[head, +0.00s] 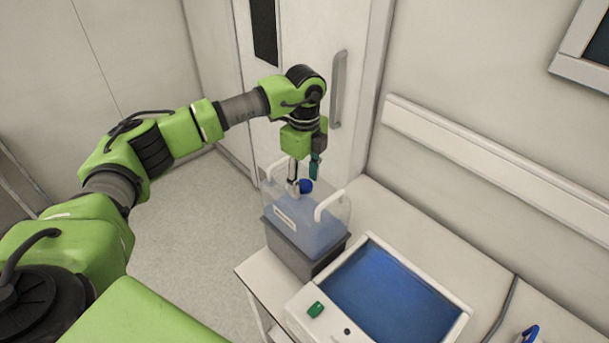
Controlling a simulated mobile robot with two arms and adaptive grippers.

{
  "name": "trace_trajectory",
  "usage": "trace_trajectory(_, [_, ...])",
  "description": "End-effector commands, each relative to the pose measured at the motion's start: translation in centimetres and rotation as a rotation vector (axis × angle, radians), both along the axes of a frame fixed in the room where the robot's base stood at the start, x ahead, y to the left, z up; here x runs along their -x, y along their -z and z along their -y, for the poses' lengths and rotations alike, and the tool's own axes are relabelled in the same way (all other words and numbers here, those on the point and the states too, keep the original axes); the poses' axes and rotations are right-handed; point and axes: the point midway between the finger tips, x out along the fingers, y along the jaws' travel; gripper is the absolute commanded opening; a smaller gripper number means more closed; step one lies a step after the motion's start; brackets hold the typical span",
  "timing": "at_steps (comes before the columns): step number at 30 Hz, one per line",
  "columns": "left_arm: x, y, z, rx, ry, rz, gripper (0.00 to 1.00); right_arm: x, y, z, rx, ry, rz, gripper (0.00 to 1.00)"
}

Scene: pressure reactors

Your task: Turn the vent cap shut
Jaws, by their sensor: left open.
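A clear container with white handles (323,233) and bluish contents stands in a grey base at the far left end of the white counter. A round blue cap (306,186) shows on top of it; I take it to be the vent cap. My left gripper (304,178) points down over the container, right above the cap. Its fingers are apart, one left of the cap and a teal-tipped one above and right of it. I cannot tell whether a finger touches the cap, or how far the cap is turned. My right gripper is not in view.
A white device with a blue panel (388,295) and a green button (315,310) stands right of the container on the counter (385,205). A door with a handle (338,88) is behind my left wrist. A wall rail (490,160) runs above the counter. Open floor lies left.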

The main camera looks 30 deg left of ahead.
Motion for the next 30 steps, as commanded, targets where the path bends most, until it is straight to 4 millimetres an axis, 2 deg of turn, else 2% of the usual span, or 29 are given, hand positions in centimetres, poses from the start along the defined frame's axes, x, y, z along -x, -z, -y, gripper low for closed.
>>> trace_trajectory(8, [0.0, 0.1, 0.0, 0.0, 0.0, 0.0, 0.45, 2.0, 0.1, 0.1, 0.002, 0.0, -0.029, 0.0])
trace_trajectory(12, [0.0, 0.1, 0.0, 0.0, 0.0, 0.0, 0.09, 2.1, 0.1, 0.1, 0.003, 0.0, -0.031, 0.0])
trace_trajectory(13, [0.0, 0.1, 0.0, 0.0, 0.0, 0.0, 0.07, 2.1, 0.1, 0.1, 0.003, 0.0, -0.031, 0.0])
trace_trajectory(23, [0.0, 0.2, 0.0, 0.001, 0.027, 0.001, 0.07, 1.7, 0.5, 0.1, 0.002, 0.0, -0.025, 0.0])
trace_trajectory(30, [-0.1, 0.4, 0.0, 0.001, 0.145, 0.003, 0.07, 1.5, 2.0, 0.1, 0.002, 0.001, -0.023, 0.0])
